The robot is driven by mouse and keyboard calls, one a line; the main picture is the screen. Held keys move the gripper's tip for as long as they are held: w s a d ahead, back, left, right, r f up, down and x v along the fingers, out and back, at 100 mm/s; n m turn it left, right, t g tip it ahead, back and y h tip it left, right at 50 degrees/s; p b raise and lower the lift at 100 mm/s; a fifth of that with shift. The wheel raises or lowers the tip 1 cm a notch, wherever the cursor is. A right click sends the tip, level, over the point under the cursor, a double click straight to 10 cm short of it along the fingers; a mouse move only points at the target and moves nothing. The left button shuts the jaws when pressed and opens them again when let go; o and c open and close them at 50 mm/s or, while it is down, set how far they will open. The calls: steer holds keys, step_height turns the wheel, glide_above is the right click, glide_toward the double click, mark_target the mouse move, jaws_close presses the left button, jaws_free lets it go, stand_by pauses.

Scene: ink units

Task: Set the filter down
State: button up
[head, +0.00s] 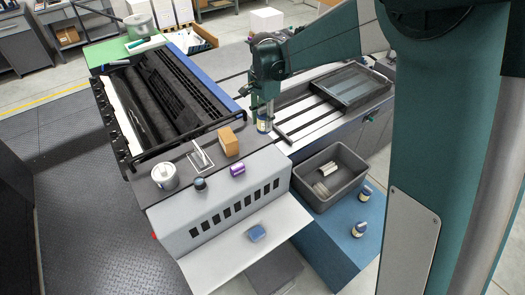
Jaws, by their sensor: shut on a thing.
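My gripper (264,104) points down near the middle of the head view. It is shut on the filter (264,125), a small pale cylinder with dark and yellowish bands. The fingers hide its upper part. The filter is upright, at the corner between the grey machine top and the pale slatted bed. I cannot tell whether its bottom touches a surface. Two similar-looking cylinders, one (365,194) and another (358,230), are on the blue block (335,250) at the right.
A grey bin (308,196) holds pale cylindrical pieces. On the machine top are an orange-brown box (229,141), a purple cylinder (237,170), a dark-blue round item (200,184) and a white tub (165,177). A blue item (257,232) lies on the front shelf (225,262).

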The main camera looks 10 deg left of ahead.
mark_target(262, 130)
steer(key=f, duration=0.4)
steer(key=shift+s+a+f, duration=0.1)
steer(key=shift+a+f, duration=0.2)
steer(key=shift+f, duration=0.25)
steer(key=shift+f+p, duration=0.35)
steer(key=shift+f, duration=2.55)
steer(key=shift+f+p, duration=0.4)
steer(key=shift+f, duration=1.7)
steer(key=shift+f, duration=0.15)
steer(key=o, duration=1)
